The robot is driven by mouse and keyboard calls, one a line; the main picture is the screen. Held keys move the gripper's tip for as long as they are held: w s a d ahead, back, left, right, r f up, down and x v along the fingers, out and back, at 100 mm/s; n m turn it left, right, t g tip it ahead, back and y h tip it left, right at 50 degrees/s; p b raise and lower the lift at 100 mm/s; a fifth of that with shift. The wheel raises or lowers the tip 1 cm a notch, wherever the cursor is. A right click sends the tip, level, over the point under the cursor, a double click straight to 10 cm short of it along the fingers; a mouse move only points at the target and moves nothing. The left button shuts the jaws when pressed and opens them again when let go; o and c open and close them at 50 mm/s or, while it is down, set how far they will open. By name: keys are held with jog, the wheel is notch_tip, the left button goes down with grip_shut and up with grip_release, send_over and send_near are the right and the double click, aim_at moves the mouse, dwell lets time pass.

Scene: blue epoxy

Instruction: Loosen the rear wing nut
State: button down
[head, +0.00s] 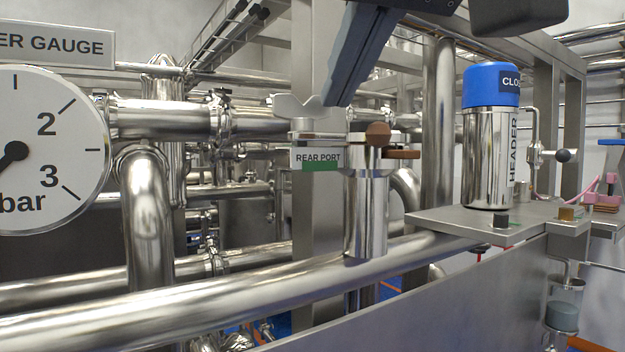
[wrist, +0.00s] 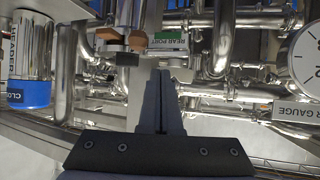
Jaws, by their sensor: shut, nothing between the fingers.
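The rear wing nut (head: 303,108) is a silver piece with spread wings. It sits upright on top of the rear port clamp, above the REAR PORT label (head: 318,159), in the head view. My gripper (head: 337,98) comes down from above right, its fingers shut together with nothing between them. In the head view its tip overlaps the right wing; I cannot tell whether they touch. In the wrist view my gripper (wrist: 161,73) points at the inverted label (wrist: 168,42), and the nut is hard to make out there.
A brown-knobbed clamp part (head: 378,135) sits on the steel port pipe (head: 366,215) right of the nut. A blue-capped header cylinder (head: 490,150) stands on a steel shelf (head: 450,222) at right. A pressure gauge (head: 50,120) is at left. Pipes crowd the background.

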jog(key=w+r+p+v, duration=0.1)
jog(key=p+v, duration=0.1)
jog(key=v, duration=0.5)
jog(key=shift+r+p, duration=0.2)
jog(key=shift+p, duration=0.2)
dwell(0.3)
jog(key=shift+s+r, duration=0.1)
dwell(0.3)
